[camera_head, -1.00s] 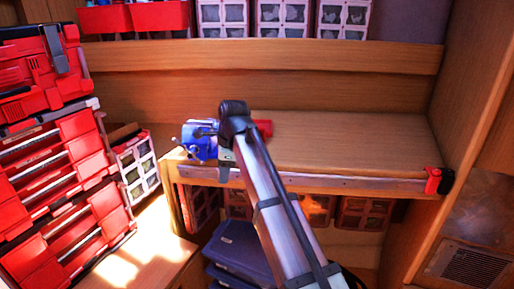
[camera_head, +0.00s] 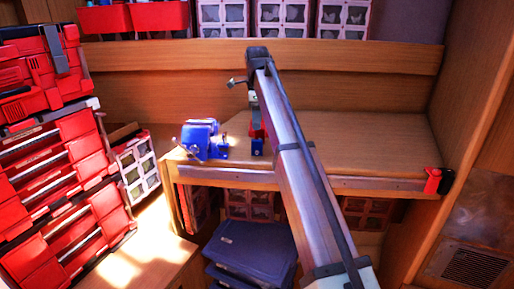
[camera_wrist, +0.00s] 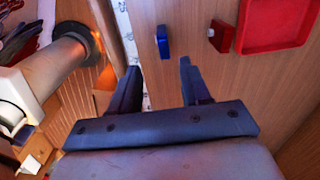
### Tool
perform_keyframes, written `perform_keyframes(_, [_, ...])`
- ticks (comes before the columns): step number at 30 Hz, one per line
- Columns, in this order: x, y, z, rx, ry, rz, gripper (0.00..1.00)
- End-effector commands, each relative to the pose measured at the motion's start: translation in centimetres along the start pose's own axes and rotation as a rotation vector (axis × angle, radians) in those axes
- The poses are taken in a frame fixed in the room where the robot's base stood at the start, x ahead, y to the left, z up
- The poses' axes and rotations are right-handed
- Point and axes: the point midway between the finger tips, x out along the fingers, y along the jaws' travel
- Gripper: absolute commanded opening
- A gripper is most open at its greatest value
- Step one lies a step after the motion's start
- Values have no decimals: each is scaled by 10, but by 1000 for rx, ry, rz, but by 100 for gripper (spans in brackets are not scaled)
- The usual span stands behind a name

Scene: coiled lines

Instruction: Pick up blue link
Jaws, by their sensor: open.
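The blue link (camera_wrist: 163,41) is a small blue block on the wooden worktop in the wrist view. In the head view it shows as a small blue piece (camera_head: 258,147) near the worktop's front edge, just left of my arm. My gripper (camera_wrist: 159,70) is open and empty. In the wrist view its two dark fingers point toward the worktop, and the link lies beyond the fingertips, roughly in line with the gap and not touching. In the head view the fingers are hard to make out around the end of my arm.
A blue vise (camera_head: 203,138) stands left of the link on the worktop (camera_head: 370,145). A red block (camera_wrist: 221,35) and a red tray (camera_wrist: 275,22) lie right of the link in the wrist view. A red clamp (camera_head: 433,180) sits at the right front corner.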

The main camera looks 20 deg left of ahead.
Motion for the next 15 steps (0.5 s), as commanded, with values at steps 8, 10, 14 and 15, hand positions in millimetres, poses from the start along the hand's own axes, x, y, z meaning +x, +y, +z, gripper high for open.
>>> perform_keyframes(8, [40, 1, 0, 0, 0, 1, 47])
perform_keyframes(10, [43, 0, 0, 0, 0, 1, 47])
perform_keyframes(14, [48, -1, 0, 0, 0, 0, 47])
perform_keyframes(15, [52, -2, 0, 0, 0, 0, 47])
